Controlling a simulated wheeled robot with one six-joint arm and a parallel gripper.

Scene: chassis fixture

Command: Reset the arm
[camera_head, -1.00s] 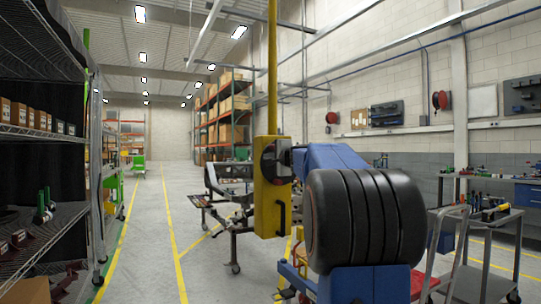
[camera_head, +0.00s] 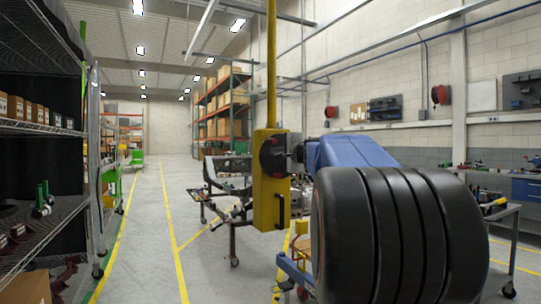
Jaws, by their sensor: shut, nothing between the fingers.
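My gripper is not in view, and I cannot make out any part that is surely my arm. A large black grooved cylinder (camera_head: 400,240), like a wide tyre, fills the lower right of the head view and runs past the bottom edge. I cannot tell what holds it. A blue housing (camera_head: 350,152) shows behind and above it. A yellow box (camera_head: 270,190) with a dark round fitting hangs on a yellow pole (camera_head: 271,65) to its left.
Metal shelving (camera_head: 40,140) with small boxes stands close on the left. A floor aisle (camera_head: 145,240) with yellow lines runs clear to the back. A metal frame on wheels (camera_head: 232,215) stands left of the yellow box. A workbench (camera_head: 525,188) stands along the right wall.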

